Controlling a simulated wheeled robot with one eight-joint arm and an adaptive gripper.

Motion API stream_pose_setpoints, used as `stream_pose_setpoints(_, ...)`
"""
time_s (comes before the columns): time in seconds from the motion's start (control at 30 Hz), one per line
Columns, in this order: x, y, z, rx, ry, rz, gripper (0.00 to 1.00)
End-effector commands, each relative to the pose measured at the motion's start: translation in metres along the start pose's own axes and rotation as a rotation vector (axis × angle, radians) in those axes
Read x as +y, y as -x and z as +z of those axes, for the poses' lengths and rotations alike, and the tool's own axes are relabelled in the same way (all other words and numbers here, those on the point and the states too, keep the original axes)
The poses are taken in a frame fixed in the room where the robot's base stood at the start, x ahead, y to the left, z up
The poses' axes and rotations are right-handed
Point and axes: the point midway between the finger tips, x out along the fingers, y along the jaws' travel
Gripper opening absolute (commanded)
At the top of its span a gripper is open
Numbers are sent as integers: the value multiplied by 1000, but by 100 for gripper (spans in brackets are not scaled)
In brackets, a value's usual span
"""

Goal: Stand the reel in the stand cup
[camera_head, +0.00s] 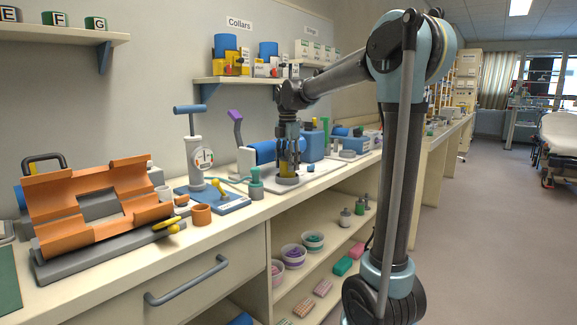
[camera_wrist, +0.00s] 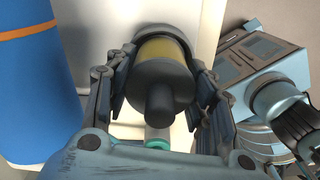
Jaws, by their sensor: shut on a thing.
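The reel (camera_wrist: 160,85) has dark ends, a yellow band and a dark knob. In the wrist view it sits between the two fingers of my gripper (camera_wrist: 160,90), which is shut on it. In the head view my gripper (camera_head: 289,150) points down over the counter, with the yellow of the reel (camera_head: 289,168) low between its fingers. A grey round base (camera_head: 287,181), which looks like the stand cup, is directly beneath the reel. The reel looks upright. I cannot tell whether its lower end is inside the cup, because the reel and fingers hide the opening.
A blue roll (camera_head: 262,153) lies close on the left, also large in the wrist view (camera_wrist: 35,80). A green-capped bottle (camera_head: 256,184) stands at the counter's front edge. A gauge pump (camera_head: 197,155) and an orange cradle (camera_head: 90,205) are farther left. Blue cases (camera_head: 312,146) stand behind.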

Motion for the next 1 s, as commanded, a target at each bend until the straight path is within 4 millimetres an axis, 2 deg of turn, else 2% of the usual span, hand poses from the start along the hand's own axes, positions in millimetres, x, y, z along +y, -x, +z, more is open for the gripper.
stream_pose_setpoints(0.5,0,-8,0,0,0,0,21)
stream_pose_setpoints(0.53,0,-8,0,0,0,0,56)
stream_pose_setpoints(0.6,0,-8,0,0,0,0,70)
stream_pose_setpoints(1.0,0,-5,0,0,0,0,70)
